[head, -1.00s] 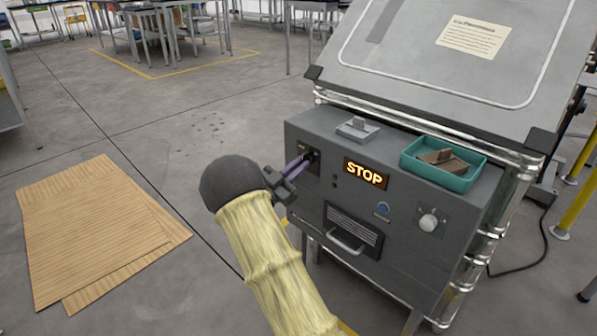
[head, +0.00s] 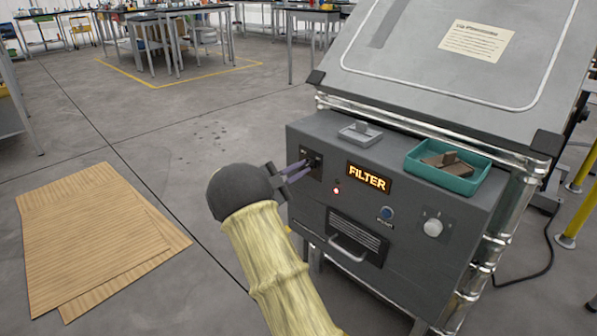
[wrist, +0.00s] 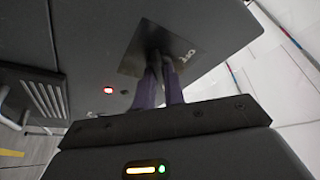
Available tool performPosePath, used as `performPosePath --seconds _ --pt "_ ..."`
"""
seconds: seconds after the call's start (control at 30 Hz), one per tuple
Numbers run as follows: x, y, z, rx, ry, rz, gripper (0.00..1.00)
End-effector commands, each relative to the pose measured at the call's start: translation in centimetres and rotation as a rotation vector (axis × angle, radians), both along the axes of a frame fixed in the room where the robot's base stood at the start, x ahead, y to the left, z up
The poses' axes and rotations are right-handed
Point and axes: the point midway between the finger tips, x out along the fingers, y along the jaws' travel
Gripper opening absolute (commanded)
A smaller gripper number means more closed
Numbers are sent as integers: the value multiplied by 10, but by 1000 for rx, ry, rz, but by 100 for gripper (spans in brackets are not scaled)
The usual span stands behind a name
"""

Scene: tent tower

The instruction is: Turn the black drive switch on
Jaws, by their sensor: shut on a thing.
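The black drive switch (head: 317,159) is on a dark plate at the upper left of the grey machine's front panel. My gripper (head: 304,163) reaches it from the left, with its purple-grey fingers shut on the switch. In the wrist view the fingers (wrist: 165,82) meet at the dark switch plate (wrist: 133,62), and they hide most of the switch lever, so its exact position cannot be read. A lit display (head: 369,177) beside the switch reads FILTER. A small red lamp (head: 337,190) is lit below the switch, and it also glows in the wrist view (wrist: 108,90).
The panel also carries a blue button (head: 386,213), a white knob (head: 433,228) and a vented drawer front with a handle (head: 352,250). A teal tray (head: 480,185) and a small grey tray (head: 352,140) sit on the ledge. Cardboard sheets (head: 90,235) lie on the floor at left.

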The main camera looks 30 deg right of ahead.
Motion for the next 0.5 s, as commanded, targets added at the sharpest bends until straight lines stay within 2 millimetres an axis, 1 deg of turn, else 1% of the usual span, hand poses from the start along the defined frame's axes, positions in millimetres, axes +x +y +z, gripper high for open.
performPosePath --seconds 0.27,0.3,0.37,0.4,0.5 --pt "1 -1 1 1 -4 3 0" --pt "1 -1 1 1 -4 3 13" --pt "1 -1 1 2 -3 3 25" --pt "1 -1 1 2 -3 3 32" --pt "1 -1 0 1 -2 1 33"
